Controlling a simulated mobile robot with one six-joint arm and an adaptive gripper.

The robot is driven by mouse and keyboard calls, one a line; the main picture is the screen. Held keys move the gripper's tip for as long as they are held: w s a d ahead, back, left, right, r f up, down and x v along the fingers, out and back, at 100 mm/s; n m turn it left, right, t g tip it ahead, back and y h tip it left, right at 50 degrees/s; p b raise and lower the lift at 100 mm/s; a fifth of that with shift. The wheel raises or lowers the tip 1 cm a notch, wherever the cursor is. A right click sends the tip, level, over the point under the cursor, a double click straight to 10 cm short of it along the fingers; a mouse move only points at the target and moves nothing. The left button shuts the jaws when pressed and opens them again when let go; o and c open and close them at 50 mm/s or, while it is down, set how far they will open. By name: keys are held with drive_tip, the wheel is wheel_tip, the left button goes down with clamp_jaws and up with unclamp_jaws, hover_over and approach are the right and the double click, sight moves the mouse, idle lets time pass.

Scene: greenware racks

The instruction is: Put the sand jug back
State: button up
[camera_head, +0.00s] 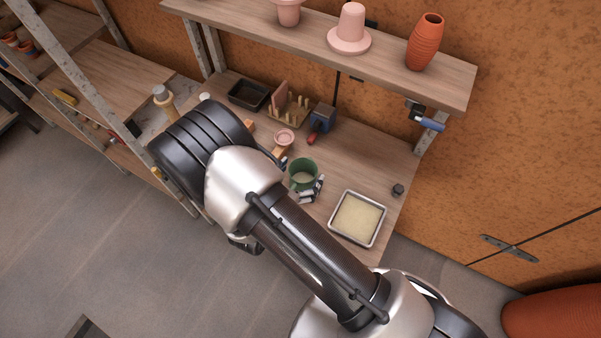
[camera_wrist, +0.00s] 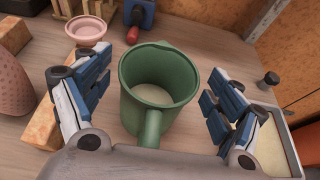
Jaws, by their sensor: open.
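The sand jug is a green, open-topped jug (camera_head: 300,181) standing upright on the wooden bench, with pale sand inside. In the wrist view the jug (camera_wrist: 130,99) is central, its handle pointing toward my wrist. My gripper (camera_wrist: 158,80) is open, with one finger pad to the left of the jug and one to the right; gaps show on both sides. In the head view, part of my gripper (camera_head: 312,191) shows close beside the jug, and my arm hides the rest.
A metal tray of sand (camera_head: 357,219) lies right of the jug, with a small dark knob (camera_head: 398,190) beyond it. A pink dish (camera_head: 284,137), a blue block-like tool (camera_head: 322,117) and a black tray (camera_head: 248,94) stand behind. A shelf (camera_head: 400,73) with pottery overhangs the back.

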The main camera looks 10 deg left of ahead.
drive_tip(key=v, duration=1.1)
drive_tip(key=shift+s+p, duration=0.35)
drive_tip(key=shift+p, duration=0.1)
drive_tip(key=shift+a+r, duration=0.15)
drive_tip(key=w+d+r+m+g+h, duration=0.35)
drive_tip(key=d+r+m+g, duration=0.45)
drive_tip(key=d+r+m, duration=0.8)
drive_tip(key=s+d+r+m+y, duration=0.8)
drive_tip(key=s+r+m, duration=0.3)
drive_tip(key=r+m, duration=0.3)
drive_tip(key=shift+d+r+m, duration=0.25)
drive_tip(key=shift+d+m, duration=0.35)
drive_tip(key=shift+m, duration=0.5)
drive_tip(key=shift+s, duration=0.1)
